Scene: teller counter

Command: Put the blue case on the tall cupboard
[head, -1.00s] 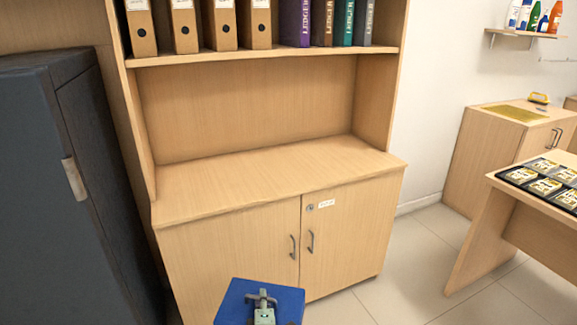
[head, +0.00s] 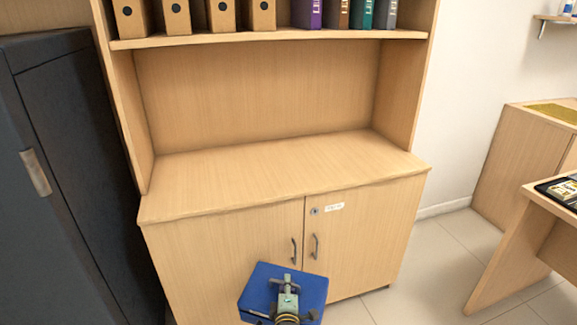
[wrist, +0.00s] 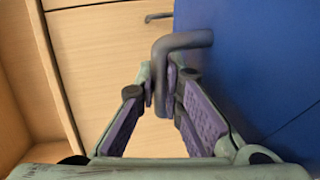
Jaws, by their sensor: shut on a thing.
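The blue case (head: 313,287) hangs in front of the wooden cupboard's doors, below its worktop, at the bottom of the head view. My gripper (head: 287,283) is shut on the case's grey bar handle. In the wrist view the fingers (wrist: 161,92) close around the handle (wrist: 183,42), and the blue case (wrist: 255,70) fills the right side. The tall wooden cupboard (head: 280,175) has two lower doors, a bare worktop and an open bay under a shelf. The case is apart from the worktop. Its underside is hidden.
Binders and ledgers (head: 222,16) stand on the shelf above the bay. A dark cabinet (head: 70,130) stands close on the left. A table with a dark tray (head: 545,190) and a low wooden cabinet (head: 520,150) stand on the right. The worktop is clear.

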